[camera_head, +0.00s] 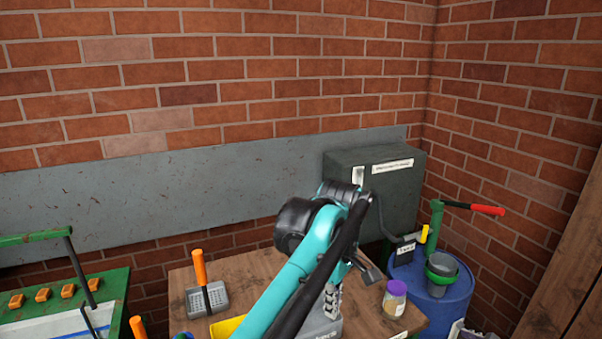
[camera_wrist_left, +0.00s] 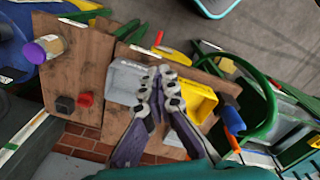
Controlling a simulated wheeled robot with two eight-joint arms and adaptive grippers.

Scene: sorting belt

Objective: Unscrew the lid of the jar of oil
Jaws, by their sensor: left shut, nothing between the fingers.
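The jar (camera_head: 393,304) has a purple lid (camera_head: 397,288) and yellowish contents. It stands upright near the right end of the wooden table. In the left wrist view the jar (camera_wrist_left: 54,44) lies at the upper left, with its purple lid (camera_wrist_left: 33,52) seated on it. My left gripper (camera_head: 333,308) points down over the table, to the left of the jar and apart from it. In the left wrist view its fingers (camera_wrist_left: 160,76) are closed together over a grey bin, with nothing between them. My right gripper is not in view.
A grey bin (camera_wrist_left: 122,84) and a yellow bin (camera_wrist_left: 196,97) are beneath the gripper. Red (camera_wrist_left: 85,99) and black (camera_wrist_left: 65,105) pieces lie on the wood. A blue barrel (camera_head: 443,298) stands right of the table. A grey box (camera_head: 400,200) is behind. An orange-handled tool (camera_head: 200,268) stands left.

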